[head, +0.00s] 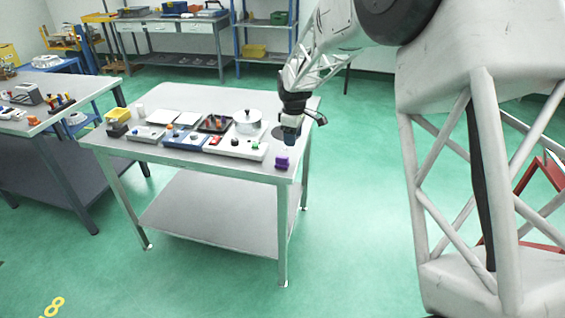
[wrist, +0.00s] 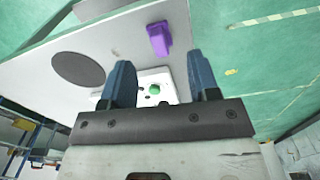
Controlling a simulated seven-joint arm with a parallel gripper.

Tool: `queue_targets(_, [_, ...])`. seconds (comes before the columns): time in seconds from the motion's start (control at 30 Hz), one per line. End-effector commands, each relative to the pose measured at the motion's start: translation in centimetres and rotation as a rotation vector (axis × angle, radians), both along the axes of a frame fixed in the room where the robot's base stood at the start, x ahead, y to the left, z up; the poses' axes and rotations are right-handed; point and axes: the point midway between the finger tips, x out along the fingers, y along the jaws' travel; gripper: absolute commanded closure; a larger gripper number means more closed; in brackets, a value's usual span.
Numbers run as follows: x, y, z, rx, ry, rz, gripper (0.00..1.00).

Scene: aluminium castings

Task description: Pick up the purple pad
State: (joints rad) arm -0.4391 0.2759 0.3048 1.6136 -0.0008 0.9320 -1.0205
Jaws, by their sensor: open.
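The purple pad (head: 281,162) is a small block on the table top near its front right corner in the head view. In the wrist view the purple pad (wrist: 159,38) lies beyond the fingertips, between them and the table edge. My gripper (head: 290,143) is above the right part of the table, a little behind the pad and apart from it. In the wrist view my gripper (wrist: 162,72) shows two blue fingers spread apart with nothing held between them.
A white panel with a green button (head: 238,146) lies left of the pad; it also shows between my fingers in the wrist view (wrist: 175,88). A dark disc (wrist: 78,68) lies on the table (head: 185,96). A white pot (head: 248,118) and several trays stand farther left.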

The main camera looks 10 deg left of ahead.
Motion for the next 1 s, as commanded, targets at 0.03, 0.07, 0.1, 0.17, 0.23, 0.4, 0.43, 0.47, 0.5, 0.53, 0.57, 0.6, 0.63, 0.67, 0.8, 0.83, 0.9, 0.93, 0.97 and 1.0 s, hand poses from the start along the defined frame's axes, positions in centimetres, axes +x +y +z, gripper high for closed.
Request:
queue_targets(0.03, [0.5,1.1,-1.0,-0.002,0.005,0.025,0.45])
queue_targets(0.07, [0.7,1.6,-1.4,-0.003,0.006,0.039,0.45])
queue_targets(0.1, [1.0,2.2,-1.9,-0.004,0.008,0.056,0.45])
queue_targets(0.17, [1.3,3.0,-2.5,-0.005,0.01,0.075,0.45])
queue_targets(0.23, [1.6,3.5,-3.0,-0.006,0.012,0.093,0.45])
queue_targets(0.4, [1.8,4.1,-3.5,-0.007,0.013,0.109,0.45])
queue_targets(0.43, [1.8,4.1,-3.5,-0.007,0.013,0.109,0.45])
queue_targets(0.47, [1.8,4.1,-3.5,-0.007,0.013,0.109,0.45])
queue_targets(0.5, [1.8,4.1,-3.5,-0.007,0.013,0.109,0.45])
queue_targets(0.53, [1.8,4.1,-3.5,-0.007,0.013,0.109,0.45])
queue_targets(0.57, [1.8,4.1,-3.5,-0.007,0.014,0.109,0.45])
queue_targets(0.6, [1.8,4.1,-3.5,-0.007,0.014,0.109,0.45])
queue_targets(0.63, [1.8,4.1,-3.5,-0.007,0.014,0.109,0.45])
queue_targets(0.67, [1.8,4.1,-3.5,-0.007,0.014,0.109,0.45])
queue_targets(0.8, [1.8,4.1,-4.1,-0.007,0.015,0.108,0.45])
queue_targets(0.83, [1.8,4.1,-4.3,-0.008,0.015,0.108,0.45])
queue_targets(0.9, [1.7,4.1,-4.8,-0.008,0.015,0.108,0.45])
queue_targets(0.93, [1.7,4.1,-5.1,-0.007,0.015,0.108,0.45])
queue_targets(0.97, [1.7,4.1,-5.3,-0.007,0.014,0.108,0.45])
queue_targets(1.0, [1.7,4.1,-5.6,-0.007,0.014,0.108,0.45])
